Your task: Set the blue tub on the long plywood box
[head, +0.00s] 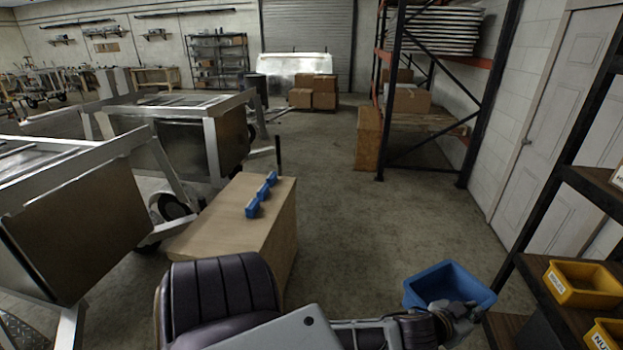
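The blue tub (428,279) is at the lower right, open side up and slightly tilted, with floor showing around its left and far sides. My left gripper (462,314) is at the tub's near wall and looks shut on it; the fingertips are small and partly hidden. The tub appears held in the air beside the shelf rack. The long plywood box (222,219) stands left of centre, with a blue three-part object (262,195) along the middle of its top. My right gripper is not in view.
A dark shelf rack (570,176) with yellow bins (583,283) stands close on the right. Aluminium trailers (213,140) line the left, one close to the plywood box. Open floor (390,220) lies between box and rack.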

